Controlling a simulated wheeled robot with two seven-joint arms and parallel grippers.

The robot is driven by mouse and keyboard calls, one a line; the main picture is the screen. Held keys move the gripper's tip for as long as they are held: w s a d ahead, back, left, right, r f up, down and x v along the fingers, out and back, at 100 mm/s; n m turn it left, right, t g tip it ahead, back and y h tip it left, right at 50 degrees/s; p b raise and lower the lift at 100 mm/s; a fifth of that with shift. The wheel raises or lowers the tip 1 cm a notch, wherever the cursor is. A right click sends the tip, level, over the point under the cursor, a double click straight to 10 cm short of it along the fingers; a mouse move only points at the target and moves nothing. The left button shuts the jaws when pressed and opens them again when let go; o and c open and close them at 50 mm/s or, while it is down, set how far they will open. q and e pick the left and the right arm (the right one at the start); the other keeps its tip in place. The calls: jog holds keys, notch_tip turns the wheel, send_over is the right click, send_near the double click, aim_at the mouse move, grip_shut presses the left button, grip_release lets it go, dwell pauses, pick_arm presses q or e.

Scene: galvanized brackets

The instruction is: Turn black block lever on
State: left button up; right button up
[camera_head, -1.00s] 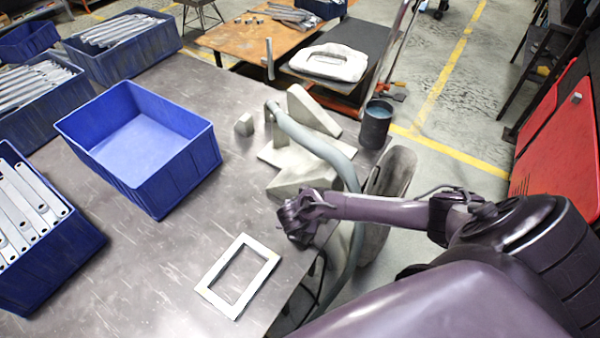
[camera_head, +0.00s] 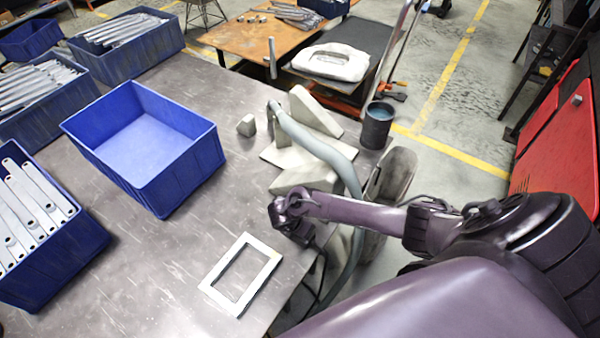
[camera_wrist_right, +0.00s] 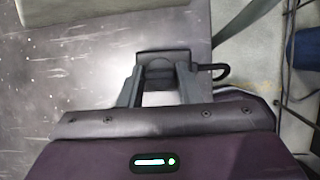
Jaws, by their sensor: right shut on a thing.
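The black block (camera_wrist_right: 165,62) sits at the table edge in the right wrist view, with a black cable coming off its right side. My right gripper (camera_wrist_right: 163,76) has its two fingers on either side of a dark part at the front of the block and is shut on it. I cannot make out the lever apart from the block. In the head view my right gripper (camera_head: 284,210) is at the table's right edge, and the dark block (camera_head: 300,232) shows partly under it. My left gripper is in neither view.
A white rectangular frame (camera_head: 241,273) lies on the table (camera_head: 130,270) near the block. An empty blue bin (camera_head: 205,165) stands to the left. A grey curved pipe (camera_head: 318,145), pale wedge-shaped parts (camera_head: 312,112) and a dark cup (camera_head: 377,126) are behind.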

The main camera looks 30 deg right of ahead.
jog(key=o, duration=1)
jog(key=p+v, duration=0.1)
jog(key=v, duration=0.7)
jog(key=shift+d+f, duration=0.1)
